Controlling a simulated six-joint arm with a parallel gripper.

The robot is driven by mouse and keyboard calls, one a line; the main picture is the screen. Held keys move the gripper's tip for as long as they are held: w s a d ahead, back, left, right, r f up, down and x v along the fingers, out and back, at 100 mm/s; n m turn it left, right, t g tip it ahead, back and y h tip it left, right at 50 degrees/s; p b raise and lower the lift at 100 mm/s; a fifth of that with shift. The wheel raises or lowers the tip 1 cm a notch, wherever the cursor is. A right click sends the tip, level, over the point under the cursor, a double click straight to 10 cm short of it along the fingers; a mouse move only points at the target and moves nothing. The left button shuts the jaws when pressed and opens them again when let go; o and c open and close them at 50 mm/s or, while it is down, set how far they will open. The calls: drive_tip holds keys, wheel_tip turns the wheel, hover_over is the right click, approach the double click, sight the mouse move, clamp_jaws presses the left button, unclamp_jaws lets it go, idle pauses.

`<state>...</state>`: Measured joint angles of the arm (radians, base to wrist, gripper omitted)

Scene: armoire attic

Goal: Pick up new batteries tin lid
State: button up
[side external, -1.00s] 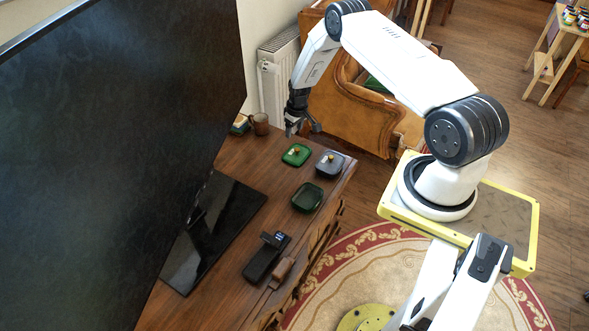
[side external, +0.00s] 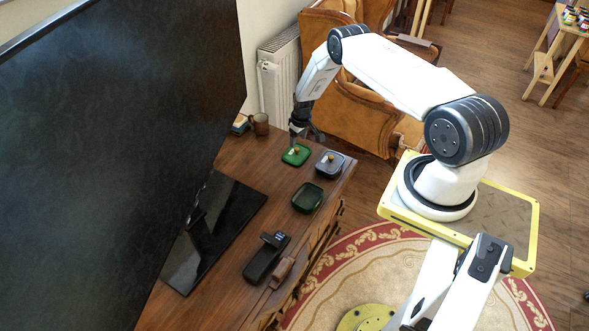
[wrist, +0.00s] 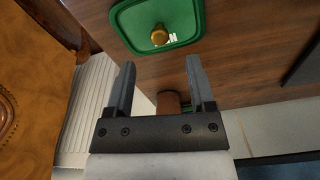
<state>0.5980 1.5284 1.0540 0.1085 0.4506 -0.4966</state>
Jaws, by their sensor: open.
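A green square lid (side external: 296,155) with a round gold-brown knob lies flat on the dresser top. In the wrist view the lid (wrist: 180,35) shows at the top, past my fingertips, with a small white mark beside the knob. A dark green open tin (side external: 307,197) stands nearer the camera. A blue-grey tin (side external: 330,165), with a knobbed lid on it, stands to the right of the green lid. My gripper (wrist: 160,76) is open and empty. In the side view my gripper (side external: 304,142) is above and close behind the green lid; no contact shows.
A brown mug (side external: 260,124) stands at the back of the dresser and also shows between my fingers in the wrist view. A large dark screen (side external: 110,150) rises at the left. A black device (side external: 266,258) lies near the front. An orange-brown armchair (side external: 350,115) stands behind.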

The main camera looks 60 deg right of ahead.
sight(297, 149)
drive_tip(key=shift+f, duration=0.15)
drive_tip(key=shift+w+f, duration=0.2)
drive_tip(key=shift+f, duration=2.25)
drive_tip(key=shift+d, duration=0.1)
clamp_jaws()
